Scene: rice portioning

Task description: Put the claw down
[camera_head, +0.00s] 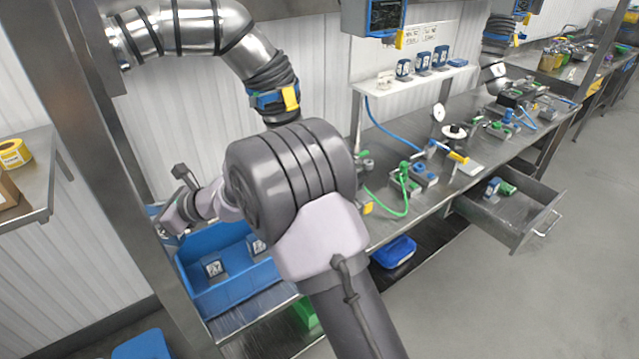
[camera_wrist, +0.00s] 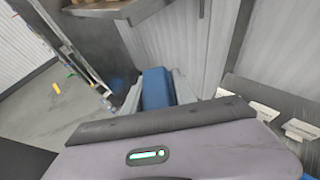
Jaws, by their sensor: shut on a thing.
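In the wrist view my gripper (camera_wrist: 157,78) is shut on a blue thing (camera_wrist: 156,92), with a grey finger on each side of it. Only its smooth blue face shows, so I cannot tell whether it is the claw. In the head view my gripper (camera_head: 168,222) is at the left, beside a dark metal post and above the left end of a blue bin (camera_head: 232,296). The held thing is mostly hidden there by my gripper and wrist.
The blue bin holds dark boxes with pale labels (camera_head: 214,268). A metal workbench (camera_head: 340,225) with green and blue fittings runs to the right. An open drawer (camera_head: 515,215) juts from it. A side shelf (camera_head: 40,190) stands at the left. The floor at right is clear.

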